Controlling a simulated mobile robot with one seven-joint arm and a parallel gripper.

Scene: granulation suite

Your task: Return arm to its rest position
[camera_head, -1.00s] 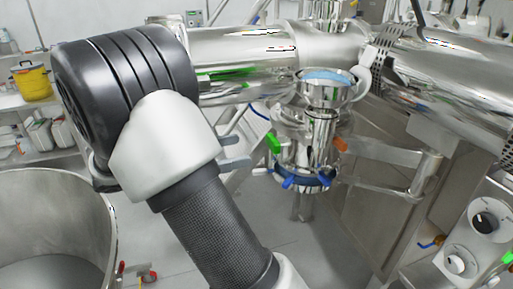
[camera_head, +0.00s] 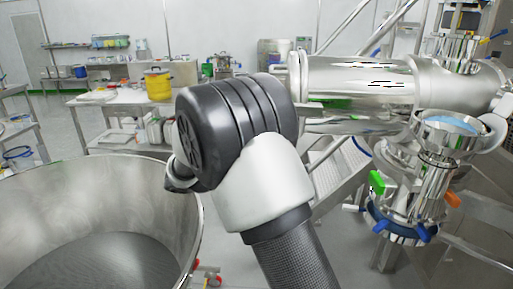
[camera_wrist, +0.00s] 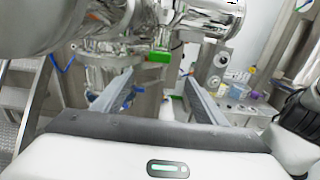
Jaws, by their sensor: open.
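My arm (camera_head: 265,180) rises through the middle of the head view, bent at a dark ribbed joint with a white link below. My gripper (camera_wrist: 157,84) shows in the wrist view with its two grey fingers spread apart and nothing between them. In the head view I cannot clearly make out the gripper; the arm hides most of that area. Beyond the fingers in the wrist view are steel equipment and a green part (camera_wrist: 158,57).
A large open steel bowl (camera_head: 185,215) stands close at left. Steel process equipment (camera_head: 360,85) with a valve funnel (camera_head: 450,130) and a green handle (camera_head: 377,183) is at right. A table (camera_head: 120,105) with a yellow container (camera_head: 158,85) stands behind. Floor shows between.

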